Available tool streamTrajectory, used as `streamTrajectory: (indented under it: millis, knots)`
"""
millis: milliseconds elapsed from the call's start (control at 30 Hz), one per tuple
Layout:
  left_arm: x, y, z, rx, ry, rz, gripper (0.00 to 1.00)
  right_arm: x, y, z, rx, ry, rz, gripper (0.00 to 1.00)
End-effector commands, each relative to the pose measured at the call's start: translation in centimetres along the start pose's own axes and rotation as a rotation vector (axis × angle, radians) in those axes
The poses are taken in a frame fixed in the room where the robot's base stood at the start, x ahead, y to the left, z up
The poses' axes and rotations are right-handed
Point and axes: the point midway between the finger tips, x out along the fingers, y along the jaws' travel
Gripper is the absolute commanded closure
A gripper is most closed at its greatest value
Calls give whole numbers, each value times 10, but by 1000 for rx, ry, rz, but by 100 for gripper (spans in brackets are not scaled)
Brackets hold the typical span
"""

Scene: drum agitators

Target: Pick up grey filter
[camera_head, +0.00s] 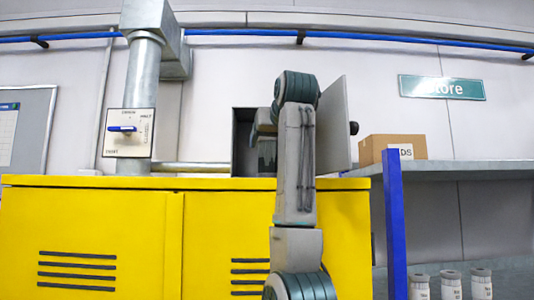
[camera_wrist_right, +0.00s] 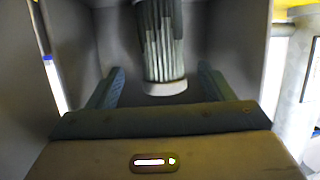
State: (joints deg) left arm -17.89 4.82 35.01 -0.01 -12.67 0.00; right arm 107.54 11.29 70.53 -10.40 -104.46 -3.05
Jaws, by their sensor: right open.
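The grey filter (camera_wrist_right: 160,42) is a pleated cylinder with a pale round end cap, seen in the right wrist view inside a grey box (camera_head: 242,150). My right gripper (camera_wrist_right: 161,72) is open, with one finger on each side of the filter's lower end in the picture. Gaps show between the filter and both fingers, so it is not gripped. In the head view my right arm reaches to the open box, and its links hide much of the opening. My left gripper is in neither view.
The box's door (camera_head: 337,120) stands open to the right of my arm. A yellow cabinet (camera_head: 90,235) is below the box. A cardboard box (camera_head: 393,148) sits on a grey shelf (camera_head: 460,167), with a blue post (camera_head: 395,225) in front. A lever panel (camera_head: 127,132) is at left.

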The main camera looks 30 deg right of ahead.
Motion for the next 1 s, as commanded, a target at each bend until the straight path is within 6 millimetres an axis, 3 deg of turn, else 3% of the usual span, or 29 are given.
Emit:
streamTrajectory:
  millis: [300, 600, 867, 900, 1000]
  knots:
    - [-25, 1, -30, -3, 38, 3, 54, 23, -2, -6, -1, -1, 1, 25]
    - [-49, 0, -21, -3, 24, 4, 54, 56, -3, -4, 0, 0, 0, 25]
    - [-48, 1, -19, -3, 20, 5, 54, 60, -3, -1, 0, 1, 0, 25]
    - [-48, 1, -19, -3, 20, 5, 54, 60, -3, -2, 0, 1, 0, 27]
    - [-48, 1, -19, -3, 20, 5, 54, 60, -3, -2, 0, 1, 0, 47]
